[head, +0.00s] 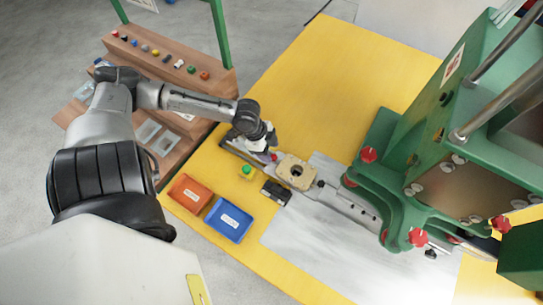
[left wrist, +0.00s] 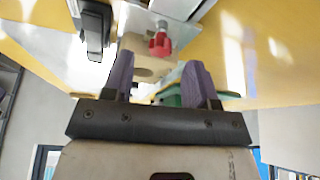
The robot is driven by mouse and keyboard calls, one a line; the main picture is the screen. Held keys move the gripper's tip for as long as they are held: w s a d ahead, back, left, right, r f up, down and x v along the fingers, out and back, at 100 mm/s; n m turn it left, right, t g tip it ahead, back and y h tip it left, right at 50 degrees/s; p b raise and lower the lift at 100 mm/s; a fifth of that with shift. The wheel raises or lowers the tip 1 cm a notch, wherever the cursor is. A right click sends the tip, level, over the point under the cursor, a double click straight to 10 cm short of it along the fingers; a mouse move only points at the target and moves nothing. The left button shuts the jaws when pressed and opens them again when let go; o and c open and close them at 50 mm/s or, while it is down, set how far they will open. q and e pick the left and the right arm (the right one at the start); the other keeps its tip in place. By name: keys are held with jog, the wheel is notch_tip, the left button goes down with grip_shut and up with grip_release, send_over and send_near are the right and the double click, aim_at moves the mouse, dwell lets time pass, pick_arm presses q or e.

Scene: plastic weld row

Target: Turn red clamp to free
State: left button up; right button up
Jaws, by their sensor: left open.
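A small red clamp knob (head: 274,157) shows at the near end of the grey metal fixture (head: 345,203) on the yellow table, just beside my left gripper (head: 266,140). In the left wrist view the red clamp knob (left wrist: 160,42) sits on a silver threaded stem, beyond the fingertips and roughly between them. My left gripper (left wrist: 161,72) is open, with its two purple-grey fingers apart and nothing between them. The knob appears clear of both fingers. A tan block with a round hole (head: 297,171) sits on the fixture. My right gripper is not in view.
An orange bin (head: 188,193) and a blue bin (head: 229,220) stand at the table's near edge. A large green machine (head: 430,140) with several red knobs fills the right. The yellow table behind is clear.

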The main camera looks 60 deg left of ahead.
aim_at(275, 160)
pick_arm(q)
jog(key=shift+b+x, duration=0.3)
jog(key=shift+x, duration=1)
jog(key=c, duration=0.9)
